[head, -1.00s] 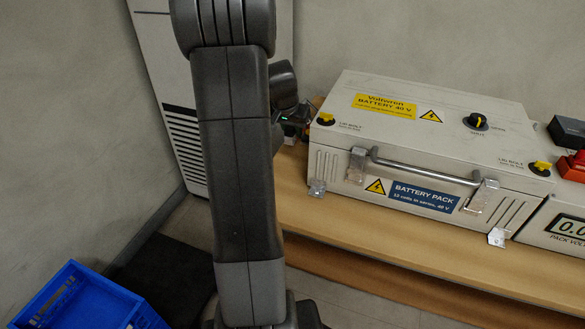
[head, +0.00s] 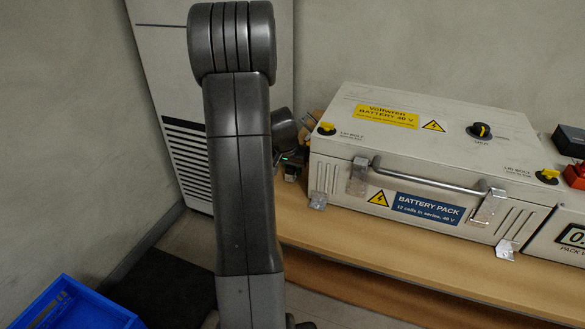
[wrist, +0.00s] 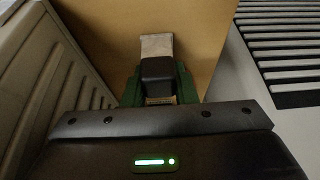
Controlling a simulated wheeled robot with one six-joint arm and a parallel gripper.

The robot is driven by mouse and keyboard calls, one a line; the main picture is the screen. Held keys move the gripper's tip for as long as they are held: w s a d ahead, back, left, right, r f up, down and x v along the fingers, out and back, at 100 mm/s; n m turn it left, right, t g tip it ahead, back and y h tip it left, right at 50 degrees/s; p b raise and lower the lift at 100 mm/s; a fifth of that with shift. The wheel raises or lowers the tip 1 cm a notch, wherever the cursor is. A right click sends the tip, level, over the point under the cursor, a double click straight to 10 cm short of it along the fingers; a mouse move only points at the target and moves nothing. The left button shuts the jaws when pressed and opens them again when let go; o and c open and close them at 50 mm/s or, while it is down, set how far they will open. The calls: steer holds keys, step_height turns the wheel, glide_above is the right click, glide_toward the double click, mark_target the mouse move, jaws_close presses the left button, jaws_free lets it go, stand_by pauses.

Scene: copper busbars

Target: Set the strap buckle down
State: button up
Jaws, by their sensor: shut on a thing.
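I cannot tell whether the buckle touches the bench. In the head view my arm hides most of the gripper (head: 288,165), which is low at the left end of the battery pack (head: 345,165).
A white cabinet with dark vent slots (head: 187,160) stands left of the bench and close on the right in the wrist view. A blue crate (head: 75,305) is on the floor at lower left. The bench strip before the pack (head: 400,250) is clear.

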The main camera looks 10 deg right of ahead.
steer(key=o, duration=1)
steer(key=shift+f, duration=0.1)
steer(key=shift+r+p, duration=0.3)
steer(key=shift+r, duration=0.05)
steer(key=p+v, duration=0.2)
steer(key=v, duration=0.9)
steer(key=shift+s+r+p, duration=0.15)
steer(key=shift+r+p, duration=0.15)
steer(key=shift+p, duration=0.05)
